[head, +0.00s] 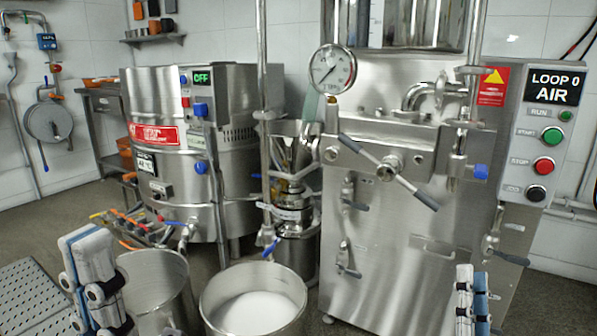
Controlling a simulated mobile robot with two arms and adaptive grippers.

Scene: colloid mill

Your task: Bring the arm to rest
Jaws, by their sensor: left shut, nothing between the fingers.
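My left gripper (88,242) shows at the lower left of the head view, pointing up. Its pale, blue-edged fingers are together with nothing between them. It stands in front of and left of an open steel pot. My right gripper (472,272) shows at the lower right, in front of the mill cabinet's lower part. Its two fingers stand upright side by side with no clear gap, and I see nothing held. Only the finger ends of the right gripper are in view. Both arms' links are out of the picture.
A steel mill cabinet (395,260) with gauge and crossed handle stands at centre right. Its control panel (540,135) reads "LOOP 0 AIR". A steel vat (220,180) stands behind two open pots; the right pot (295,310) holds white material. A perforated plate (35,300) lies lower left.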

